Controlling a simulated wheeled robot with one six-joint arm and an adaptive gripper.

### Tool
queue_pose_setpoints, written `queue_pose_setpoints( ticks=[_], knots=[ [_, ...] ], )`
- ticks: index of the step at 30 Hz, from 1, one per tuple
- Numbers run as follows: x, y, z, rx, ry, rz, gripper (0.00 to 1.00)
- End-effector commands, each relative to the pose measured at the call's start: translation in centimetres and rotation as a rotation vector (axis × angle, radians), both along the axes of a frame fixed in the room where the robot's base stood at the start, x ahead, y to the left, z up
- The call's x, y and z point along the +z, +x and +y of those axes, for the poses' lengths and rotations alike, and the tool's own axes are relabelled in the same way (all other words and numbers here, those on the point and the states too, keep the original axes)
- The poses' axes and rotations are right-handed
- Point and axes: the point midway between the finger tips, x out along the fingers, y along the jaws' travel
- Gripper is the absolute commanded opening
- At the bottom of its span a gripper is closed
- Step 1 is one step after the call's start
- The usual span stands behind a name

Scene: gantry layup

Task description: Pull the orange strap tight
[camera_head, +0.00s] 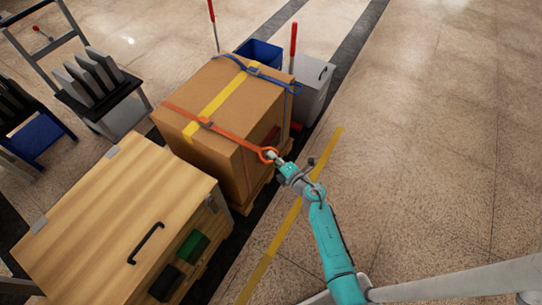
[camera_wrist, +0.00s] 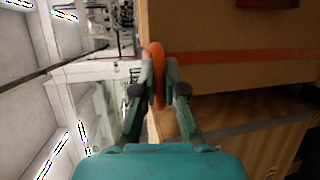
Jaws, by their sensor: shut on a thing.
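The orange strap (camera_head: 232,136) runs across the top of a large cardboard box (camera_head: 231,93), through a small buckle (camera_head: 206,123), and past the box's right edge. Its end is an orange loop (camera_head: 267,155). My gripper (camera_head: 273,156) is at this loop, beside the box's upper right side. In the wrist view my gripper (camera_wrist: 160,88) is shut on the orange loop (camera_wrist: 158,62), which stands between the two fingers. The strap (camera_wrist: 230,57) also shows there as a band along the box's face.
A blue strap (camera_head: 262,74) crosses the box's far end. A wooden chest (camera_head: 112,222) with a black handle stands in front at left. A blue bin (camera_head: 260,53) and a grey bin (camera_head: 313,88) stand behind. The floor at right is clear, with a yellow line (camera_head: 283,232).

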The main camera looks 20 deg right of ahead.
Motion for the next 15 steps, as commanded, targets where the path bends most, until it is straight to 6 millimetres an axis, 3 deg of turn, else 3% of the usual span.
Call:
queue_pose_setpoints(
  ticks=[1, 3, 5, 15],
  knots=[
    [-0.15, -0.12, -0.10, -0.003, 0.000, 0.003, 0.00],
    [-0.16, -0.12, -0.10, -0.004, 0.001, 0.003, 0.25],
    [-0.15, -0.10, -0.09, -0.002, 0.000, 0.002, 0.36],
    [-0.05, -0.25, -0.10, -0.001, 0.001, 0.001, 0.36]
  ],
)
